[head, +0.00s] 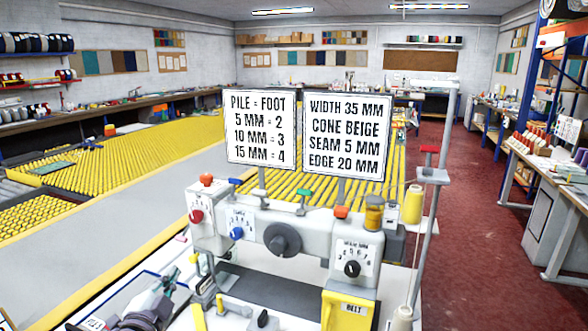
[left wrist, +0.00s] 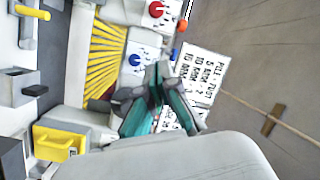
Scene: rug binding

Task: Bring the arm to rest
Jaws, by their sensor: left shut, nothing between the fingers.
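My left gripper (head: 172,277) is at the lower left of the head view, in front of and to the left of the sewing machine (head: 290,238). Its fingers are shut with nothing between them. In the left wrist view the left gripper (left wrist: 160,70) shows teal fingers with their tips together, in front of the machine's dial panel. That view is turned on its side. I cannot tell the exact gap between the fingers and the machine, but no contact shows. My right gripper is in neither view.
Two sign boards (head: 261,128) (head: 345,135) stand above the machine. A yellow thread cone (head: 413,205) and a grey post (head: 440,170) are at its right. A long roller table (head: 120,150) fills the left. The red floor (head: 455,230) at the right is clear.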

